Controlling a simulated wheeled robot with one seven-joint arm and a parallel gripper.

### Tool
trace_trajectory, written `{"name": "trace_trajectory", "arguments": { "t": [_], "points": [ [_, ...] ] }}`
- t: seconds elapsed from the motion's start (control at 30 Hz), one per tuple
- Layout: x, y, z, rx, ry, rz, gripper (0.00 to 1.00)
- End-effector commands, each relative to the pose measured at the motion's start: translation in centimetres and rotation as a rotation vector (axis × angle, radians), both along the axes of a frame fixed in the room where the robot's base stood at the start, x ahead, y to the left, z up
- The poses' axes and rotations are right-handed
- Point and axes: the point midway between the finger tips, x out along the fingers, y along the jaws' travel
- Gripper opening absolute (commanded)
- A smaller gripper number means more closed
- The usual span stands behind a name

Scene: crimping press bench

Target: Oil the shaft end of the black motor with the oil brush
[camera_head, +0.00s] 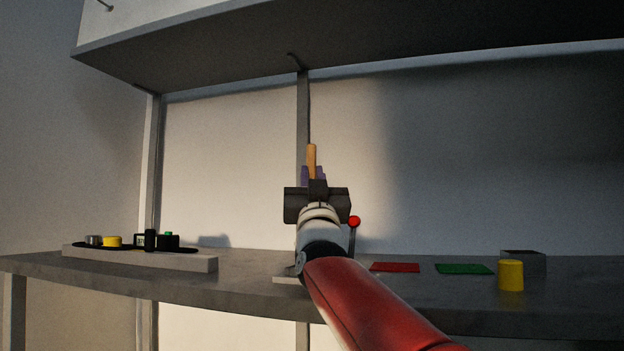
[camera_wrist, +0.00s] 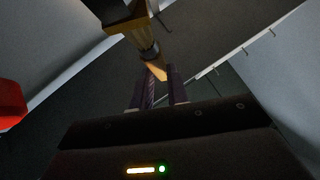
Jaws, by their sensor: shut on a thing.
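My gripper (camera_head: 316,184) is raised above the bench near the middle of the head view. It is shut on the oil brush (camera_head: 311,157), whose tan handle sticks up above the purple fingers. In the wrist view the fingers (camera_wrist: 157,90) close around the brush's tan shaft (camera_wrist: 149,50), which has a grey band; its wider black-and-tan end is cut off by the top edge. I cannot pick out the black motor for sure. No shaft end can be made out.
The pale tray (camera_head: 150,259) is on the bench's left. A red-knobbed lever (camera_head: 354,222) stands just behind my arm. Rightward lie a red mat (camera_head: 395,267), a green mat (camera_head: 463,269), a yellow cylinder (camera_head: 510,275) and a grey bin (camera_head: 530,261). A shelf (camera_head: 350,55) overhangs the bench.

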Motion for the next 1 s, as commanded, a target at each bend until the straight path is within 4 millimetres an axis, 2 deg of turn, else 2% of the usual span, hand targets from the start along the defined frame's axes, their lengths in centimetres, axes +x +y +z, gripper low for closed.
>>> {"name": "trace_trajectory", "arguments": {
  "t": [0.13,0.47,1.0],
  "points": [
    [-0.2,-1.0,-0.1,-0.001,0.0,-0.003,0.0],
    [-0.3,-1.0,0.3,-0.001,0.0,-0.002,0.0],
    [-0.3,-1.0,5.5,-0.001,-0.001,-0.002,0.0]
  ]
}}
